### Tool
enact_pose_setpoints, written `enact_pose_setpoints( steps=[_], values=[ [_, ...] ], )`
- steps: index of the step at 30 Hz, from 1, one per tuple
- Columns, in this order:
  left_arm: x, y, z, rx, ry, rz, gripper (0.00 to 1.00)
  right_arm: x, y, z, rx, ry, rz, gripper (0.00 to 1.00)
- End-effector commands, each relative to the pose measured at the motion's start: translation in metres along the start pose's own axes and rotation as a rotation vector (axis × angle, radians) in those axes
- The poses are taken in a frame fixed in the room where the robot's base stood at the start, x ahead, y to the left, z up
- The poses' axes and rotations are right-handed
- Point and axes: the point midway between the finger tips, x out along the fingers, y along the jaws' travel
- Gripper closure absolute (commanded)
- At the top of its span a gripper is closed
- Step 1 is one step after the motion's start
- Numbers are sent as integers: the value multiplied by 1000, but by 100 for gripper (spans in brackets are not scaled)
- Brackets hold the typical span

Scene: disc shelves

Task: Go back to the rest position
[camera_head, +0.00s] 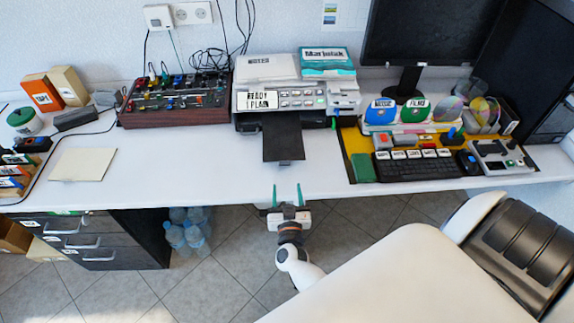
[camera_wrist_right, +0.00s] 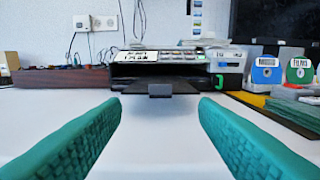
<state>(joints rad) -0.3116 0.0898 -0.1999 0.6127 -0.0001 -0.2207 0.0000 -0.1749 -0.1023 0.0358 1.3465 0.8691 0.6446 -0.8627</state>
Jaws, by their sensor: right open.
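My right gripper (camera_head: 287,195) is in front of the desk's front edge, below the printer in the head view. Its two green fingers are spread apart with nothing between them. In the right wrist view the fingers (camera_wrist_right: 160,125) stand wide apart at both sides, pointing over the white desk toward the printer (camera_wrist_right: 165,72). The printer (camera_head: 283,122) has its dark output tray (camera_head: 283,138) sticking out toward the gripper, with a gap between them. My left gripper is not in either view.
The white desk (camera_head: 210,165) has free room left and right of the tray. A mixer-like box (camera_head: 175,100) stands left. Disc holders (camera_head: 413,112), a keyboard (camera_head: 415,165) and a monitor (camera_head: 420,35) stand right. Drawers (camera_head: 85,240) and bottles (camera_head: 186,230) are below the desk.

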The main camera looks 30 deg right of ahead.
Motion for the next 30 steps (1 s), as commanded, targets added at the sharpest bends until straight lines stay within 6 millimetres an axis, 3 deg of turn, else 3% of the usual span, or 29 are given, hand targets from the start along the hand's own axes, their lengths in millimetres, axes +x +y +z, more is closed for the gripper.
enact_pose_setpoints(
  steps=[9,16,19,23,26,30],
  values=[
    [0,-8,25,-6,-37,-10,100,0,0,0,0,0,0,45],
    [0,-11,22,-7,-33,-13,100,0,0,-1,-1,2,3,45],
    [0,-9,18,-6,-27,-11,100,-6,6,-16,-15,34,48,45],
    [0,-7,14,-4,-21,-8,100,-34,24,-70,-63,164,205,45],
    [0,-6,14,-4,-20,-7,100,-74,31,-132,-117,335,355,45],
    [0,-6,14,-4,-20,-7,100,-145,18,-213,-202,607,512,45]
  ],
)
